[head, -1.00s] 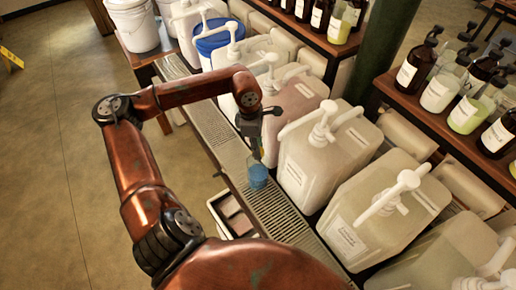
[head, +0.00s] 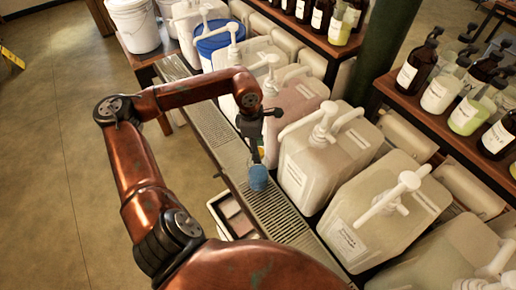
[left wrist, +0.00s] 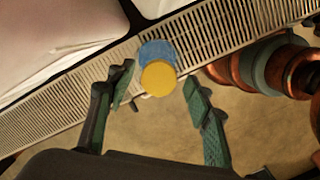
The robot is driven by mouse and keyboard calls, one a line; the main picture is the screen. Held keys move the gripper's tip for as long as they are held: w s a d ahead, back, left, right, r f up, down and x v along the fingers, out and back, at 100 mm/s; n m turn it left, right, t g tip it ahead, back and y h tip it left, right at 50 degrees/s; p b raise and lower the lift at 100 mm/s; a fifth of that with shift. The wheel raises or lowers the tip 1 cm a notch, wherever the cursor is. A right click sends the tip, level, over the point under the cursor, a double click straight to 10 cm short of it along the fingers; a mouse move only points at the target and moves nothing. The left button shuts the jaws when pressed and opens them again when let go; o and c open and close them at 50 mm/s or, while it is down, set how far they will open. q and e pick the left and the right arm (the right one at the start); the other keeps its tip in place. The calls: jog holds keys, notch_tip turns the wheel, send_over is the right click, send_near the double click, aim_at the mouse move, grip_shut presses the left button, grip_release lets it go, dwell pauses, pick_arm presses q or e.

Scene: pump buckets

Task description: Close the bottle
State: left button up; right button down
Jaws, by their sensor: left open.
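A small blue bottle (head: 258,178) stands on the slatted metal drip tray (head: 279,214), in front of the large pump containers. In the left wrist view the blue bottle (left wrist: 156,51) shows partly behind a round yellow disc (left wrist: 158,78), which looks like a cap; I cannot tell whether it sits on the bottle. My left gripper (head: 256,153) is just above the bottle in the head view. In the left wrist view my left gripper (left wrist: 158,79) is open, with one finger on each side of the yellow disc and gaps between. My right gripper is not in view.
Several pale pump containers (head: 318,165) stand close along the tray's right side. A wooden shelf of pump bottles (head: 440,92) is at the right. White buckets (head: 132,25) stand at the back left. A small open box (head: 232,214) is below the tray.

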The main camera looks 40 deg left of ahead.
pick_arm(q)
jog(key=n, duration=0.3)
jog(key=shift+n+b, duration=0.3)
jog(key=shift+b, duration=0.1)
jog(key=n, duration=0.3)
jog(key=shift+n+t+y+b, duration=0.3)
jog(key=shift+n+y+b, duration=0.1)
jog(key=n+b, duration=0.1)
jog(key=n, duration=0.3)
jog(key=shift+n+y, duration=0.3)
jog(key=shift+n, duration=0.1)
jog(key=n, duration=0.2)
jog(key=shift+n, duration=0.4)
jog(key=shift+c, duration=0.2)
jog(key=c, duration=1.2)
jog(key=shift+c, duration=0.2)
